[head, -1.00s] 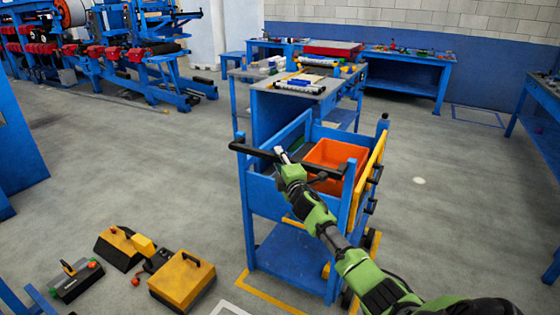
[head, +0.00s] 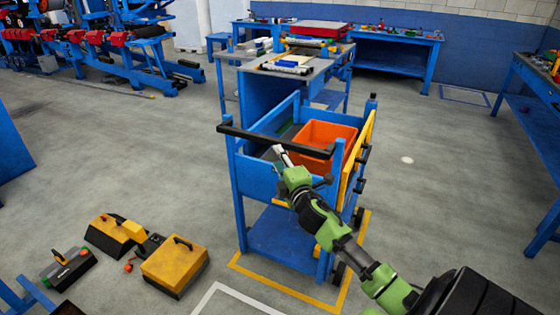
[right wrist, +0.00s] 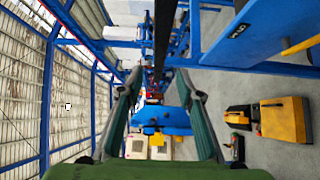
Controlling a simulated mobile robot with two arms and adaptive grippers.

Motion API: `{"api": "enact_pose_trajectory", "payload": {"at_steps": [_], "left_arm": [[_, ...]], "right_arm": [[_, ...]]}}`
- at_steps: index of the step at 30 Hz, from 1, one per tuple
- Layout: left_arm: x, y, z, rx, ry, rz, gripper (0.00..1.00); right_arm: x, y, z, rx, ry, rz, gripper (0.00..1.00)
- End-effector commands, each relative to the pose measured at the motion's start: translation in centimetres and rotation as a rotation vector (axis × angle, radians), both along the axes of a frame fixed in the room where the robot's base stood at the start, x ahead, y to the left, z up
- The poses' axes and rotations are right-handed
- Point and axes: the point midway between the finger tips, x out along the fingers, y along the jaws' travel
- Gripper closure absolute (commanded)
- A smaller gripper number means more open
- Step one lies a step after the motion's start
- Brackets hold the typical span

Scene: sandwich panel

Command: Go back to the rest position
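My right gripper (head: 282,155) is in the head view, at the near side of the blue cart (head: 255,180), close below the cart's black handle bar (head: 262,138). In the right wrist view, the two fingers of the right gripper (right wrist: 163,75) stand apart with nothing between them. The handle bar (right wrist: 165,35) shows there as a dark strip beyond the fingertips. In the head view I cannot tell whether the gripper touches the cart. My left gripper is in neither current view.
The cart holds an orange bin (head: 325,138). Yellow-and-black cases (head: 174,266) stand on the floor at the lower left. A workbench (head: 290,62) stands behind the cart, and another bench (head: 535,85) is at the right. The floor between cart and right bench is clear.

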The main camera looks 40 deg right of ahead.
Motion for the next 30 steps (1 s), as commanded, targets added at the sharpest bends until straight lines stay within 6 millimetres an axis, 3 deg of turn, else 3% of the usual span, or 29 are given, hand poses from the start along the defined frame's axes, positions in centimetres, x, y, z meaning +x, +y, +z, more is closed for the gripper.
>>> {"api": "enact_pose_trajectory", "payload": {"at_steps": [19, 22, 26, 30], "left_arm": [[0.0, -0.1, 0.0, 0.000, 0.000, 0.000, 1.00], [0.0, -0.1, 0.0, -0.001, 0.000, 0.000, 1.00], [0.0, -0.1, 0.0, -0.001, 0.000, 0.000, 1.00], [0.0, -0.1, 0.0, -0.001, 0.000, 0.000, 1.00]], "right_arm": [[-0.5, 0.2, 0.0, 0.000, 0.000, 0.000, 0.67], [-0.5, 0.2, -0.8, 0.013, 0.010, -0.001, 0.67], [-1.0, 0.4, -5.8, 0.094, 0.070, -0.006, 0.67], [-2.8, 1.5, -15.5, 0.255, 0.183, -0.023, 0.67]]}}
